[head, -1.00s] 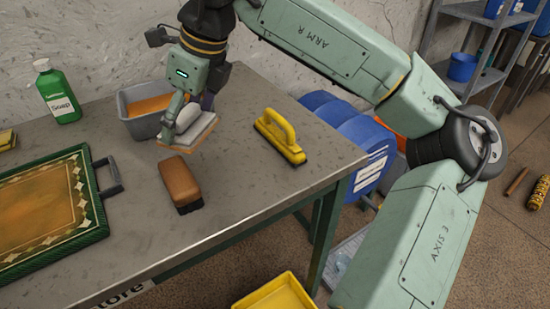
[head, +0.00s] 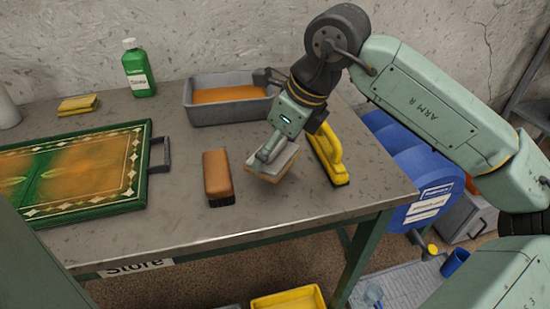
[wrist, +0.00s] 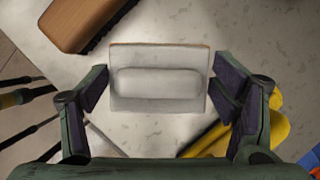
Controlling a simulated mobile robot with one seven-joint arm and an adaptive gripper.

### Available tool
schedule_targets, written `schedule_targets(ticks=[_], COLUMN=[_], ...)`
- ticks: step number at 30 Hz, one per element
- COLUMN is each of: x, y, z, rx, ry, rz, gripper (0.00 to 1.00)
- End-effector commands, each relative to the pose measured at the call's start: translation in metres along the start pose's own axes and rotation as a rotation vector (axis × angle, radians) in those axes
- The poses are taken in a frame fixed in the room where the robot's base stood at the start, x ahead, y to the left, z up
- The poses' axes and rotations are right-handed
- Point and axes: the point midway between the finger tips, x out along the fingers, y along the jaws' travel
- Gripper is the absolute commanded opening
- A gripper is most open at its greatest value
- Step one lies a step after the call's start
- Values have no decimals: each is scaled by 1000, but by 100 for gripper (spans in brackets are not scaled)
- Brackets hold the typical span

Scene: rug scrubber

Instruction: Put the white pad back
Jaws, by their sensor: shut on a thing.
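The white pad (head: 280,160) has a pale top with a raised grip and a tan underside. My gripper (head: 266,152) is shut on it and holds it over the right part of the table (head: 225,235). In the wrist view the pad (wrist: 158,88) sits between the two fingers of my gripper (wrist: 160,82), with its pale top toward the camera. In the head view the pad looks slightly tilted, between the brown brush (head: 217,173) and the yellow-handled brush (head: 326,152). Whether its underside touches the table is hard to tell.
A grey tub (head: 226,112) with orange liquid stands behind the pad. A green soap bottle (head: 139,75) and folded yellow cloth (head: 78,105) are at the back left. A patterned rug (head: 80,170) lies left. Table between brown brush and front edge is clear.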

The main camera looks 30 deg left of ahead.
Motion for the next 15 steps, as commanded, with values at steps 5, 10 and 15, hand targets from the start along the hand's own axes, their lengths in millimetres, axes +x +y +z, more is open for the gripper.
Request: schedule_targets(ticks=[5, 10, 15], x=[20, 33, 33], y=[1, 1, 0], z=[-9, -14, -14], rx=[2, 1, 1], ry=[0, -1, 0], rz=[5, 2, 1], gripper=[44, 44, 44])
